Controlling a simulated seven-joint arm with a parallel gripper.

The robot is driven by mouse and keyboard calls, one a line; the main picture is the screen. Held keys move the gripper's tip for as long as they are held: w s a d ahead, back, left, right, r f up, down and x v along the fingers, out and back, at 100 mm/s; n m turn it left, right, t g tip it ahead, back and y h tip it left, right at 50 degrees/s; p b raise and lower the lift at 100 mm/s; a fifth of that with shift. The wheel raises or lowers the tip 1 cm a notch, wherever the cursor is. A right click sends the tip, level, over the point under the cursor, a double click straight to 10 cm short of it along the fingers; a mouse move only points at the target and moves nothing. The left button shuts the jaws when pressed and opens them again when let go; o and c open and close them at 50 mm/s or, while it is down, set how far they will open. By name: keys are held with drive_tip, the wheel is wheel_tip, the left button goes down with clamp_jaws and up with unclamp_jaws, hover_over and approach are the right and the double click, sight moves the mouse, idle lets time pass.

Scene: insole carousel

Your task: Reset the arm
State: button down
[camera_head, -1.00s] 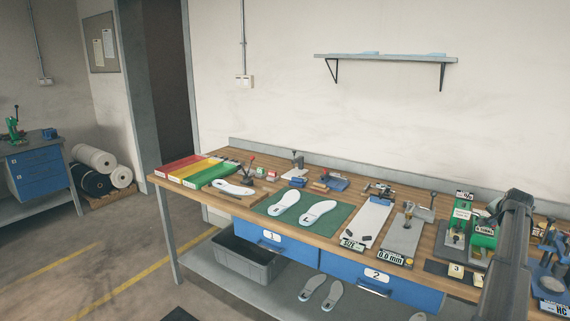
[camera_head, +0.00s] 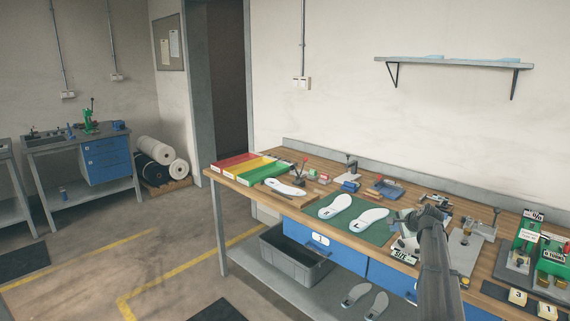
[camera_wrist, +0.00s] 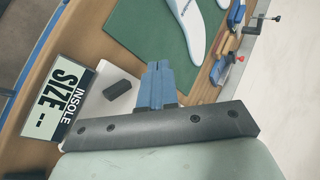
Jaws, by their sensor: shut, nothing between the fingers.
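My gripper (camera_wrist: 158,70) shows in the wrist view as two blue fingers pressed together, with nothing between them. It is above the white board of the insole size gauge (camera_wrist: 100,105), near that board's end. The gauge's "INSOLE SIZE" display (camera_wrist: 60,95) is left of the fingers and looks blank, showing dashes. In the head view my arm reaches in from the bottom right and covers much of the gauge. The fingers cannot be made out there.
Two white insoles (camera_head: 335,206) lie on a green mat (camera_head: 378,233) left of my arm. Red, yellow and green trays (camera_head: 232,163) stand at the bench's left end. A clamp fixture (camera_head: 470,240) and green devices (camera_head: 528,235) stand to the right. A grey bin (camera_head: 290,262) sits below.

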drive_tip(key=w+a+y, duration=0.2)
drive_tip(key=a+y, duration=0.1)
drive_tip(key=a, duration=1.7)
drive_tip(key=s+a+f+n+g, duration=0.1)
drive_tip(key=s+a+f+g, duration=0.1)
drive_tip(key=s+f, duration=0.5)
drive_tip(key=s+a+f+n+g, duration=0.1)
drive_tip(key=s+f+n+g, duration=0.15)
drive_tip(key=f, duration=0.85)
drive_tip(key=s+a+f+n+g, duration=0.1)
drive_tip(key=s+a+f, duration=0.1)
drive_tip(key=s+f, duration=0.55)
drive_tip(key=s+a+f+n+g+h, duration=0.25)
drive_tip(key=s+f+n+g, duration=0.3)
drive_tip(key=s+f, duration=1.6)
drive_tip(key=s+f+n+g+h, duration=0.1)
drive_tip(key=s+f+n+g, duration=0.1)
drive_tip(key=s, duration=1.2)
drive_tip(key=s+d+f+n+g+h, duration=0.1)
drive_tip(key=s+f+n+g, duration=0.1)
drive_tip(key=s, duration=1.2)
drive_tip(key=shift+s+n+g, duration=0.3)
drive_tip(key=shift+n+g, duration=0.4)
drive_tip(key=shift+n, duration=0.1)
